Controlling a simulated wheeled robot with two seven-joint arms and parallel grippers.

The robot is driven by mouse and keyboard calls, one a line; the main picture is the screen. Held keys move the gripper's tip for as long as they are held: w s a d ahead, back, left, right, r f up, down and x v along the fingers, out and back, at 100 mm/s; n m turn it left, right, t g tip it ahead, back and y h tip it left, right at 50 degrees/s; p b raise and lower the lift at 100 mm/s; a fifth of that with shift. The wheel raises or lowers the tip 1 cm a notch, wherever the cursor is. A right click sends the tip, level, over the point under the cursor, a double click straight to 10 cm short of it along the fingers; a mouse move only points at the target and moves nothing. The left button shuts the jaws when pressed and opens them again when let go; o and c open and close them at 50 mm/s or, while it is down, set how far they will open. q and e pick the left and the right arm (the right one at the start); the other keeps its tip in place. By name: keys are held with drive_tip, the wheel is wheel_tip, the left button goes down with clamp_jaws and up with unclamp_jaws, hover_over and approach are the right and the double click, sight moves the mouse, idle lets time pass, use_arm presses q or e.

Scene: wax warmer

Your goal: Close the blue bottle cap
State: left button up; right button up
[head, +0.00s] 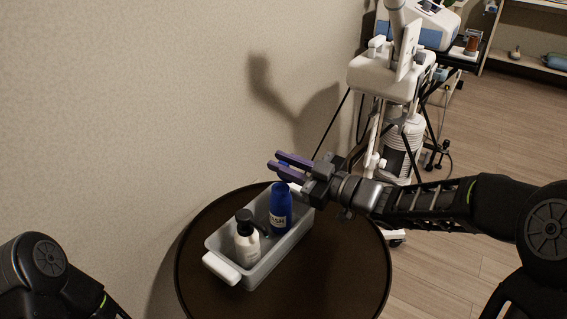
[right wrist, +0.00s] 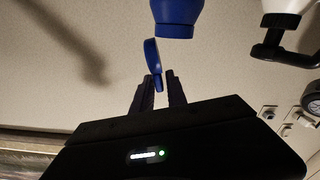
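The blue bottle (head: 280,211) stands upright in a grey tray (head: 255,273) on a round dark table. It appears upside down at the top of the right wrist view (right wrist: 177,14). Its blue flip cap (right wrist: 152,56) hangs open beside the bottle top. My right gripper (head: 277,163) is above the bottle top, its two purple fingers apart. In the right wrist view the cap's free end is at the fingertips (right wrist: 164,76); I cannot tell whether they touch it. My left gripper is out of view; only part of my left arm shows at lower left.
A white bottle (head: 246,246) with a black top stands in the tray, left of the blue bottle. The round table (head: 345,275) is bare right of the tray. A wall is behind it. A white wheeled device (head: 385,75) stands behind to the right.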

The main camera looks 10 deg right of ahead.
clamp_jaws()
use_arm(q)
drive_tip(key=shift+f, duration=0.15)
